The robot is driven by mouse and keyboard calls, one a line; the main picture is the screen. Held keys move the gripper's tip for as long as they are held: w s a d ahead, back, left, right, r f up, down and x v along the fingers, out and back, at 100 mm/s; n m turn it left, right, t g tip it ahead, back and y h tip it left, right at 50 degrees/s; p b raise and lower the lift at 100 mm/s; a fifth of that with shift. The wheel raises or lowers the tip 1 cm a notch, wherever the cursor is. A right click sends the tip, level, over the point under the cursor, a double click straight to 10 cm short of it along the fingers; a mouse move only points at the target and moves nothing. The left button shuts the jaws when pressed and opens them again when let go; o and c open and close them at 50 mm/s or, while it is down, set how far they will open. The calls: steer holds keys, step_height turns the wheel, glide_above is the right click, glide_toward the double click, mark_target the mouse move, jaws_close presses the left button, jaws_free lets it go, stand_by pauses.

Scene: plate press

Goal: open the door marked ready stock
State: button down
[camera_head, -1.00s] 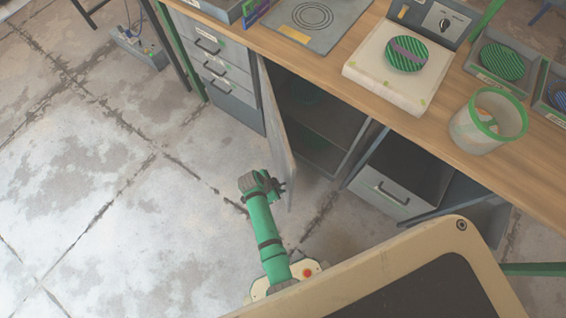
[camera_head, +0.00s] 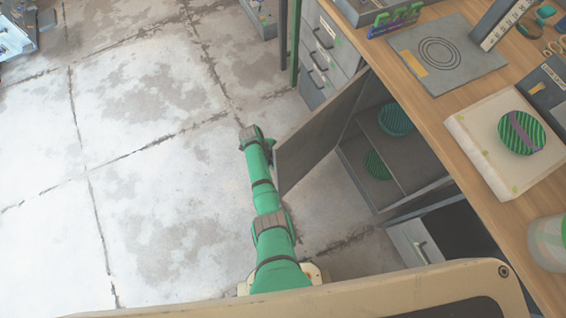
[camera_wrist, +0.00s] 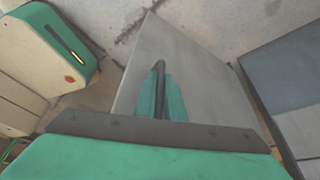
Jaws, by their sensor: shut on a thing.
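The grey cabinet door (camera_head: 318,138) stands wide open in the head view, swung out from the cabinet under the bench, its inner face showing. No ready stock marking can be read on it. In the wrist view its outer face (camera_wrist: 208,92) shows, with a dark bar handle (camera_wrist: 158,80). My gripper (camera_wrist: 162,103) is shut on this handle. In the head view, my green wrist is at the door's free edge, and the fingers are hidden behind the door. Inside the cabinet are green striped discs, one on the upper shelf (camera_head: 395,120) and one lower (camera_head: 376,165).
A drawer unit (camera_head: 325,50) stands left of the open cabinet. Another open compartment with a drawer front (camera_head: 415,243) is to the right. The wooden bench (camera_head: 440,125) holds a mat, a striped disc and a tub. The concrete floor at left is largely clear.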

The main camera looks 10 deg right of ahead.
steer(key=shift+w+a, duration=0.1)
steer(key=shift+w, duration=0.35)
steer(key=c, duration=1.8)
jaws_free()
steer(key=shift+a, duration=0.15)
steer(key=shift+c, duration=0.2)
steer(key=v, duration=1)
steer(key=shift+a+r, duration=0.2)
steer(key=shift+r, duration=0.15)
steer(key=shift+w, duration=0.15)
